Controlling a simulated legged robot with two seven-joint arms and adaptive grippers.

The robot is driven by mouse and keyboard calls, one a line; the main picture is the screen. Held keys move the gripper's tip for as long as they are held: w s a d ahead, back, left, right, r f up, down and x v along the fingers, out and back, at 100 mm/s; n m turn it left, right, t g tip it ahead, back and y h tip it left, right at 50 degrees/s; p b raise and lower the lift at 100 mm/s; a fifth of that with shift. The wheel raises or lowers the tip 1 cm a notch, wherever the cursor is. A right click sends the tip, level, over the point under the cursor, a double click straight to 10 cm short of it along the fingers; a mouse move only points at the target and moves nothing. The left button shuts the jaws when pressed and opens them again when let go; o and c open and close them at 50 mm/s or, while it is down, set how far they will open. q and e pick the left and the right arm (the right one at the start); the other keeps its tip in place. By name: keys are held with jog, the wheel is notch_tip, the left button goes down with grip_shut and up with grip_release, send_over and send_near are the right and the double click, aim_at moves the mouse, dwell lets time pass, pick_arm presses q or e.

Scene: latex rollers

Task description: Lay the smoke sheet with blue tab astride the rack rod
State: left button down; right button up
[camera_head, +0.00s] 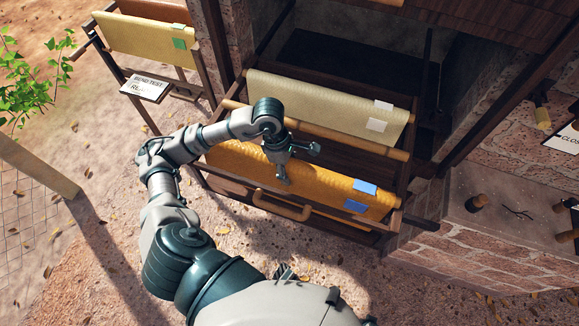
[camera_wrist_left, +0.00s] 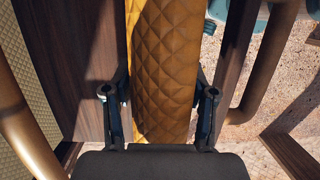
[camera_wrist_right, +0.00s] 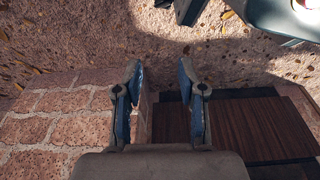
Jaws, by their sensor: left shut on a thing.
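The orange quilted smoke sheet (camera_head: 325,188) hangs folded over the front rod of the dark wooden rack, with a blue tab (camera_head: 365,187) on its upper part and another (camera_head: 355,206) on the lower part. The rod under it is hidden. My left gripper (camera_head: 283,180) is on the sheet left of its middle; in the left wrist view the sheet (camera_wrist_left: 165,65) runs between the fingers (camera_wrist_left: 160,115), which grip it. My right gripper (camera_wrist_right: 160,95) is open and empty in the right wrist view, above the brick ledge and ground.
A pale sheet (camera_head: 300,98) with white tabs hangs behind, near a bare wooden rod (camera_head: 365,142). A wooden handle (camera_head: 282,206) sticks out at the rack's front. A yellow sheet (camera_head: 140,38) with a green tab hangs at far left, above a sign (camera_head: 146,87). A brick ledge (camera_head: 500,240) stands right.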

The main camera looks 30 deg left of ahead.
pick_arm(q)
jog(key=shift+a+f+b, duration=0.1)
jog(key=shift+f+b, duration=0.6)
jog(key=shift+f, duration=0.2)
pick_arm(e)
jog(key=shift+w+a+r, duration=0.1)
jog(key=shift+w+r, duration=0.2)
jog(key=shift+r, duration=0.35)
jog(key=shift+w+d+r, duration=0.1)
jog(key=shift+w+r, duration=0.2)
jog(key=shift+r, duration=0.3)
jog(key=shift+w+a+r, duration=0.1)
jog(key=shift+w+r, duration=0.2)
jog(key=shift+r, duration=0.35)
pick_arm(q)
jog(key=shift+c, duration=1.3)
grip_release()
jog(key=v, duration=1.2)
jog(key=shift+a, duration=0.1)
